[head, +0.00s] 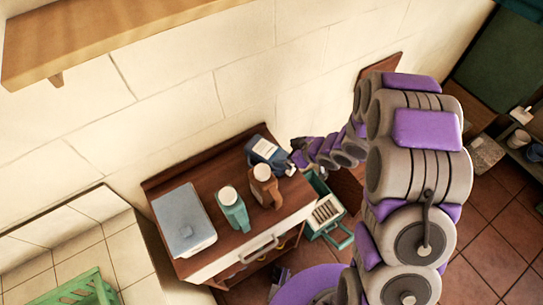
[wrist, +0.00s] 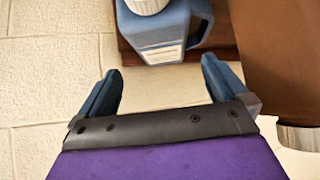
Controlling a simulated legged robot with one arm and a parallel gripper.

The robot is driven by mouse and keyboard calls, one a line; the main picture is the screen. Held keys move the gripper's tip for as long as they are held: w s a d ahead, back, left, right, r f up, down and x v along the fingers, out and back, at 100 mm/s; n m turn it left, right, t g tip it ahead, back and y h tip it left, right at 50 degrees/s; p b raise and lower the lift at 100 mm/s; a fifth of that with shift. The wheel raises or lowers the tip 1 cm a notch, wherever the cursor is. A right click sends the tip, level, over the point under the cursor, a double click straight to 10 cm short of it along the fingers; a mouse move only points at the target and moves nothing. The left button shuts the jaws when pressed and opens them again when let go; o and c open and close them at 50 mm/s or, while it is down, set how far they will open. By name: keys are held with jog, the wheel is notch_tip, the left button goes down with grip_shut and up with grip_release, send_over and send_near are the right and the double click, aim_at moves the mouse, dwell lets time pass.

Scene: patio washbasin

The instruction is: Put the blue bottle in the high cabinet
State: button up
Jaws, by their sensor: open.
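The blue bottle (head: 267,151) stands near the back right corner of a brown wooden table, with a white label and a light cap. In the wrist view the blue bottle (wrist: 168,30) is just beyond the fingertips, its white cap at the top edge. My gripper (head: 296,158) reaches in from the right, close to the bottle. In the wrist view my gripper (wrist: 162,66) is open, with nothing between its fingers. A wooden shelf or cabinet underside (head: 130,22) is high on the wall at upper left; I cannot tell whether it is the high cabinet.
A brown bottle (head: 264,188) and a teal bottle (head: 233,211) stand near the blue one. A grey-blue box (head: 183,222) lies on the table's left. A green crate (head: 328,211) is right of the table. A brown surface (wrist: 285,60) fills the wrist view's right side.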

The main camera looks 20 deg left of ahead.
aim_at(271, 152)
jog(key=x, duration=0.4)
jog(key=a+x, duration=0.1)
jog(key=x, duration=0.1)
jog(key=shift+s+a+r, duration=0.15)
jog(key=shift+s, duration=0.1)
jog(key=shift+s+d+f, duration=0.15)
jog(key=shift+d+f, duration=0.35)
jog(key=shift+f, duration=0.05)
jog(key=shift+f+b, duration=0.25)
jog(key=shift+b, duration=0.05)
jog(key=a+f, duration=0.1)
jog(key=w+a+f, duration=0.2)
jog(key=a, duration=0.1)
jog(key=shift+a, duration=0.15)
jog(key=shift+a+f, duration=0.15)
jog(key=shift+a, duration=0.25)
jog(key=shift+w+d, duration=0.1)
jog(key=shift+d, duration=0.4)
jog(key=shift+c, duration=1.1)
jog(key=shift+a+r, duration=0.2)
jog(key=c, duration=1.3)
